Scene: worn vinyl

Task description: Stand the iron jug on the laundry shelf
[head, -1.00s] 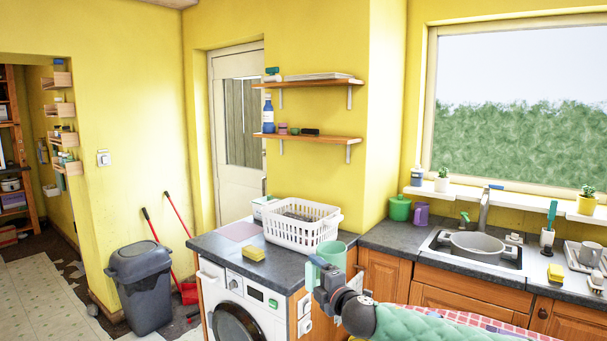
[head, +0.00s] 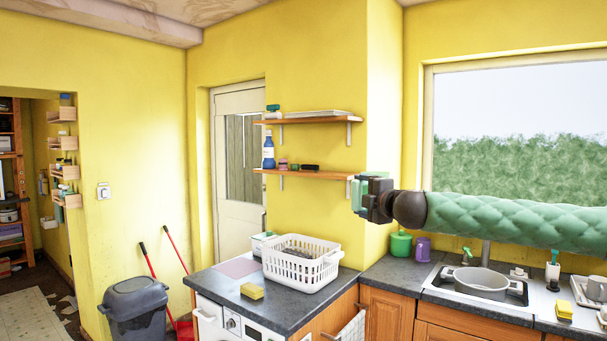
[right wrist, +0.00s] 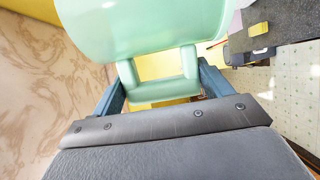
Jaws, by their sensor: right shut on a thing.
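The pale green jug (right wrist: 140,25) fills the top of the right wrist view, with its handle (right wrist: 160,92) between my fingers. In the head view the jug (head: 354,187) shows only as a small green part beyond my right gripper (head: 364,191), which is shut on it. Gripper and jug are in the air, just right of the lower wall shelf's right end in the picture. Two wooden shelves, upper (head: 318,118) and lower (head: 330,175), hang on the yellow wall above the washing machine counter. My left gripper is not in view.
The lower shelf holds a blue bottle (head: 268,152) at its left and small items in the middle; its right part looks clear. The upper shelf holds a flat white thing (head: 319,114). Below, a white basket (head: 300,268) and yellow sponge (head: 252,291) sit on the counter.

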